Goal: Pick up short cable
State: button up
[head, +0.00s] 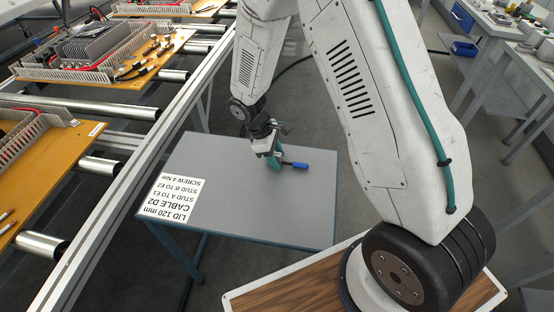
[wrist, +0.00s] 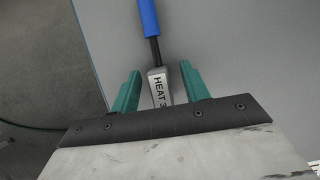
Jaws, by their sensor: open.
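My gripper (head: 272,163) is low over the grey table, near its far right side. In the wrist view its two teal fingers (wrist: 158,72) are open, one on each side of a pale block marked "HEAT 3" (wrist: 159,90). The rest of the marking is hidden. A thin dark shaft runs from this block to a blue handle (wrist: 148,16), which also shows in the head view (head: 300,165). Gaps show between fingers and block. No piece is clearly a short cable on this table; black cables (head: 142,70) lie on an orange board at the upper left.
The grey table (head: 235,215) is mostly bare, with a printed sheet (head: 176,198) at its left reading "LID 120 mm, CABLE D2". A roller conveyor with orange boards (head: 52,170) runs along the left. Benches with bins (head: 465,48) stand at the upper right.

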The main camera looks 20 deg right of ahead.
jog(key=shift+f, duration=0.15)
grip_shut()
